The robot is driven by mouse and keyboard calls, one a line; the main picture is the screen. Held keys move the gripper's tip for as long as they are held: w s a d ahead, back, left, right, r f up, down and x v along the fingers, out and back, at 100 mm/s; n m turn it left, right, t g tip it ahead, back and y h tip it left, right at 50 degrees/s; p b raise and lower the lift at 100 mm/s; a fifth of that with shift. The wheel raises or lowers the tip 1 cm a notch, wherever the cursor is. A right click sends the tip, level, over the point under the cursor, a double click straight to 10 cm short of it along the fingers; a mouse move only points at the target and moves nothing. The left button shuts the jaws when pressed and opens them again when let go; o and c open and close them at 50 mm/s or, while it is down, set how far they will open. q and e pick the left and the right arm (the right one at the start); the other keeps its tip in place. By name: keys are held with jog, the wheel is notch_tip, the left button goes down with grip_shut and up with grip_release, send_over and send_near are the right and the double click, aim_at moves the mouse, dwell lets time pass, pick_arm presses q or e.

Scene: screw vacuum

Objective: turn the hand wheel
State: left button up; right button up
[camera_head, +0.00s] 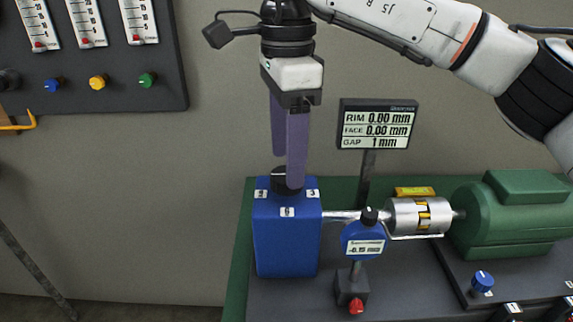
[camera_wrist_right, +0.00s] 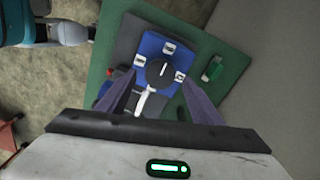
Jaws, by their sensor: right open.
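The hand wheel looks to be the round black knob (camera_head: 278,182) on top of the blue box (camera_head: 286,245), with small white number labels around it. In the right wrist view the knob (camera_wrist_right: 160,72) carries a white pointer line. My right gripper (camera_head: 287,172) points straight down over the box with its purple fingers apart. In the right wrist view my gripper (camera_wrist_right: 158,77) has one finger on each side of the knob; I cannot tell whether they touch it. In the head view the near finger hides part of the knob. My left gripper is not in view.
A shaft runs right from the box to a silver coupling (camera_head: 415,215) and a green motor (camera_head: 512,215). A blue dial gauge (camera_head: 363,243) stands in front. A display (camera_head: 377,124) on a post stands behind. A dark panel (camera_head: 90,50) hangs upper left.

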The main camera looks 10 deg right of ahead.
jog(key=shift+f, duration=1.2)
jog(key=c, duration=1.1)
